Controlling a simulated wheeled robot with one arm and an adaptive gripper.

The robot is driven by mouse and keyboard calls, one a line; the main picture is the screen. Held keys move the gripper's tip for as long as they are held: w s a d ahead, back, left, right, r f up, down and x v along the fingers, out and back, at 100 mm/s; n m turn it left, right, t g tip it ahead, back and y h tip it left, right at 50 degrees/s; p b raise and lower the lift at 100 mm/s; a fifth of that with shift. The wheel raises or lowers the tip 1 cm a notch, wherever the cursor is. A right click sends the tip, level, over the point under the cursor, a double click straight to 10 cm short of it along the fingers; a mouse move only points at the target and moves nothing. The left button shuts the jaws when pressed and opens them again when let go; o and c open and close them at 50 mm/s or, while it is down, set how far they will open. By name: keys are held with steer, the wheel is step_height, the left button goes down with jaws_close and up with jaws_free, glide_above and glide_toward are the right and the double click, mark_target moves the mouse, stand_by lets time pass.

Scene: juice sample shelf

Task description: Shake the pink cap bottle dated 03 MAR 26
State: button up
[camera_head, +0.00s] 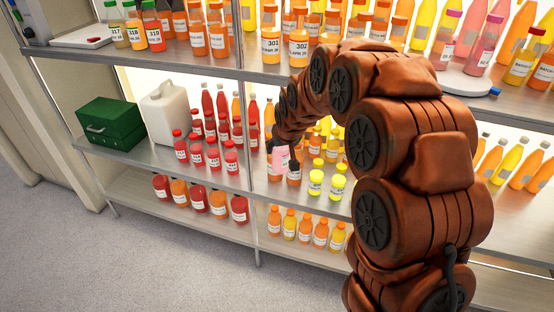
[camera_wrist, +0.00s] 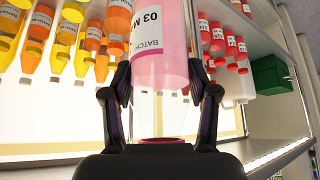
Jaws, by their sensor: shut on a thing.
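The bottle of pink liquid (camera_wrist: 160,68) has a white label reading "03 M…" and "BATCH"; the rest of the date is cut off. Its pink cap (camera_wrist: 165,140) is close to my palm, with a clear stretch between cap and liquid. My gripper (camera_wrist: 160,98) is shut on this bottle, a dark finger on each side. In the head view the bottle (camera_head: 280,160) shows small and pale pink at the end of my arm, in front of the middle shelf. My gripper (camera_head: 283,152) is partly hidden there.
The middle shelf holds red-capped bottles (camera_head: 231,158), yellow bottles (camera_head: 315,180), a white jug (camera_head: 165,112) and a green box (camera_head: 110,124). Orange bottles (camera_head: 299,45) crowd the upper shelf. A round white plate (camera_head: 465,82) bears pink bottles. Floor in front is clear.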

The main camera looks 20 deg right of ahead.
mark_target(276, 157)
steer(key=s+a, duration=0.2)
steer(key=s, duration=0.1)
steer(key=shift+s+a, duration=0.15)
steer(key=shift+s, duration=0.05)
steer(key=shift+w+d, duration=2.15)
steer(key=shift+w, duration=1.05)
steer(key=s+a, duration=0.1)
steer(key=s, duration=0.1)
steer(key=s+a, duration=0.3)
steer(key=s, duration=0.1)
steer(key=shift+s+a, duration=0.15)
steer(key=shift+s, duration=0.05)
steer(key=shift+w, duration=0.15)
steer(key=w+d, duration=0.4)
steer(key=w, duration=0.2)
steer(key=shift+s+a, duration=0.65)
steer(key=shift+s, duration=0.4)
steer(key=shift+s+a, duration=0.65)
steer(key=shift+s, duration=0.4)
steer(key=shift+s+a, duration=0.65)
steer(key=shift+s, duration=0.4)
steer(key=shift+w+f, duration=0.15)
